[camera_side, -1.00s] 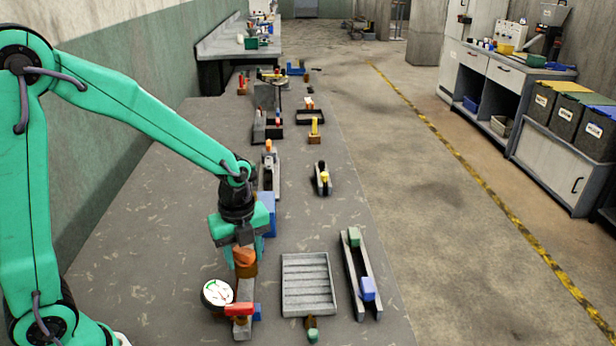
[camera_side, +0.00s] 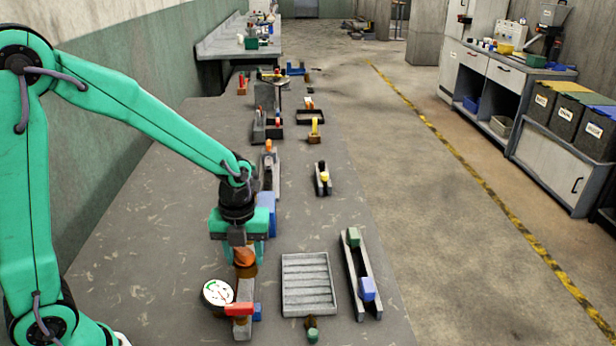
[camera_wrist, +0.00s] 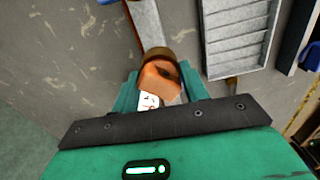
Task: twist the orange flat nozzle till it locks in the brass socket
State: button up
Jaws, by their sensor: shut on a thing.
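The orange flat nozzle (camera_side: 244,256) sits at the top of the brass socket (camera_side: 245,271), on the near end of the bench. My gripper (camera_side: 240,254) is above them, pointing down, and is shut on the nozzle. In the wrist view the nozzle (camera_wrist: 158,80) is between my two green fingers, with the brown-gold rim of the socket (camera_wrist: 156,54) just beyond it. How deep the nozzle sits and whether it is locked cannot be seen.
A round white dial (camera_side: 218,292) and a red block (camera_side: 239,309) stand close in front of the socket. A grey ribbed tray (camera_side: 308,285) lies to the right, then a grey rail (camera_side: 362,275) with green and blue blocks. Bare bench lies to the left.

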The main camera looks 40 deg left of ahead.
aim_at(243, 250)
jog(key=m, duration=0.6)
dwell(0.3)
jog(key=o, duration=1.3)
jog(key=shift+r, duration=0.15)
jog(key=shift+r, duration=3.35)
